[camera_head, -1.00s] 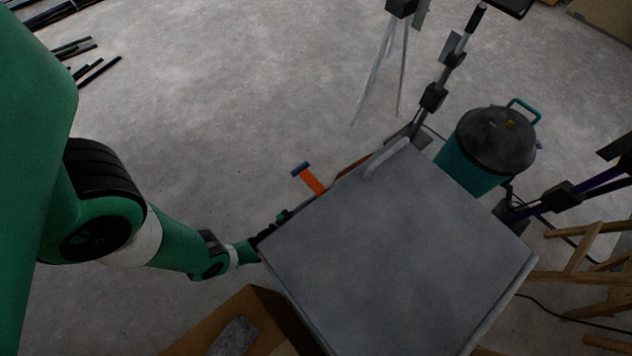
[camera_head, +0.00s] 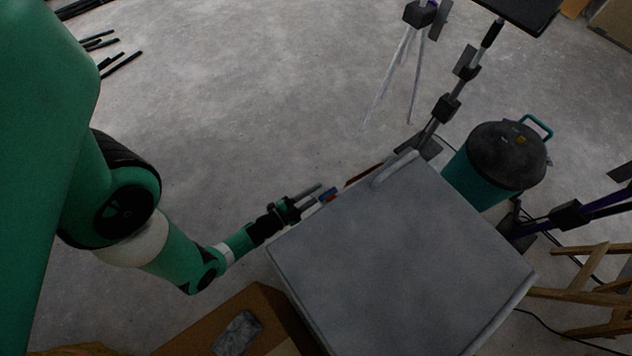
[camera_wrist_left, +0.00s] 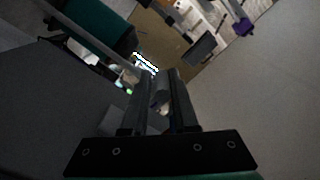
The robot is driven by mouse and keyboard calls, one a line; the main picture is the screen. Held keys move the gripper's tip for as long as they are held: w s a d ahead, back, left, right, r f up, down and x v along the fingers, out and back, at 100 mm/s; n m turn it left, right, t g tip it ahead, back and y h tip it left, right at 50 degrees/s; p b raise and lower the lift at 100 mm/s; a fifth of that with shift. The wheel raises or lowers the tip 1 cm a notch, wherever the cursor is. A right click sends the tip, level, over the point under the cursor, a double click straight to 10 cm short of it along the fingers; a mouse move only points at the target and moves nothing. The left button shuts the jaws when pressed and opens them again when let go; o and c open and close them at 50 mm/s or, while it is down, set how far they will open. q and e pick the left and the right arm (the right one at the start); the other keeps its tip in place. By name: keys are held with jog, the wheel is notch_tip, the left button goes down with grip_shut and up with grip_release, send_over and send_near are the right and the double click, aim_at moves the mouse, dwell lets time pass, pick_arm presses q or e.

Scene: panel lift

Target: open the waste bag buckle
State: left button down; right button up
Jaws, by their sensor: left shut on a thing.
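My left gripper (camera_head: 312,196) reaches in from the left, over the upper left edge of a large grey box-like top (camera_head: 400,255). The gripper is shut on what seems to be the buckle; the grip itself is not clear. No waste bag can be made out. My right gripper is not in view.
A green bin with a dark lid (camera_head: 507,155) stands right of the grey top. Stands with thin legs (camera_head: 445,108) are behind it. A brown box (camera_head: 190,335) with a grey block (camera_head: 237,333) is at lower left. A wooden frame (camera_head: 590,280) is at right.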

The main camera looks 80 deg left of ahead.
pick_arm(q)
jog(key=shift+w+r, duration=0.1)
jog(key=shift+r, duration=0.45)
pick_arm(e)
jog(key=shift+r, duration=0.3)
pick_arm(q)
jog(key=shift+a+r, duration=0.1)
jog(key=shift+r, duration=0.1)
jog(key=c, duration=0.8)
grip_release()
jog(key=shift+o, duration=0.2)
jog(key=shift+f, duration=0.15)
jog(key=shift+d, duration=0.2)
